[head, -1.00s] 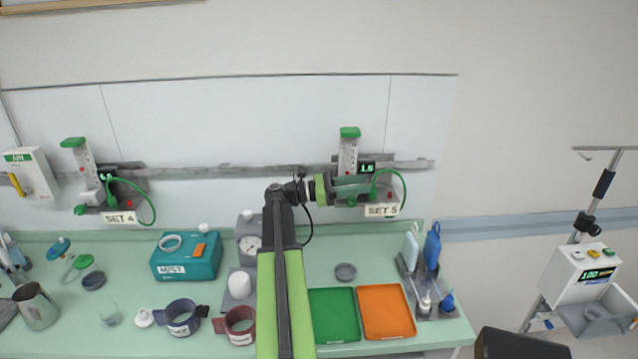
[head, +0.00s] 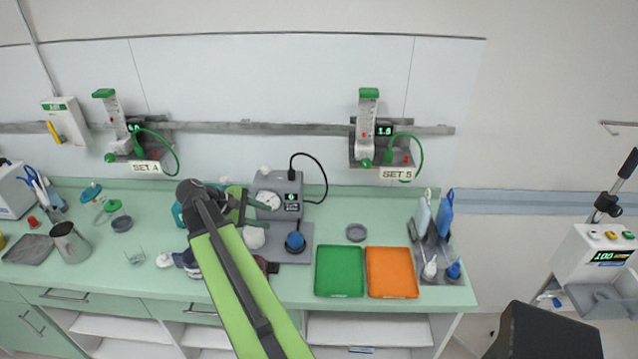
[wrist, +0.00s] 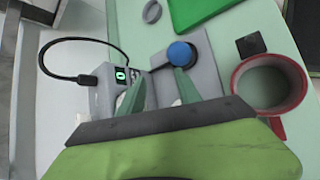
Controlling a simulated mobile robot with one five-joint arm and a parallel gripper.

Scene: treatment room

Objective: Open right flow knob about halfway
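The right flow meter (head: 367,115) hangs on the wall rail above the SET 5 label (head: 397,173). Its green knob (head: 366,163) sits at the bottom of the tube, with nothing touching it. The small display (head: 384,130) beside it is lit; it seems to read 1.6 or 1.8. My gripper (head: 248,204) is well left of and below this knob, in front of a grey device (head: 283,190) on the bench. In the wrist view my gripper (wrist: 163,82) has its two green fingers apart with nothing held. A blue knob (wrist: 182,53) lies just beyond one fingertip.
The left flow meter (head: 115,120) hangs above the SET 4 label (head: 145,167). A green tray (head: 340,271) and an orange tray (head: 391,272) lie on the bench. The wall below SET 5 is clear.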

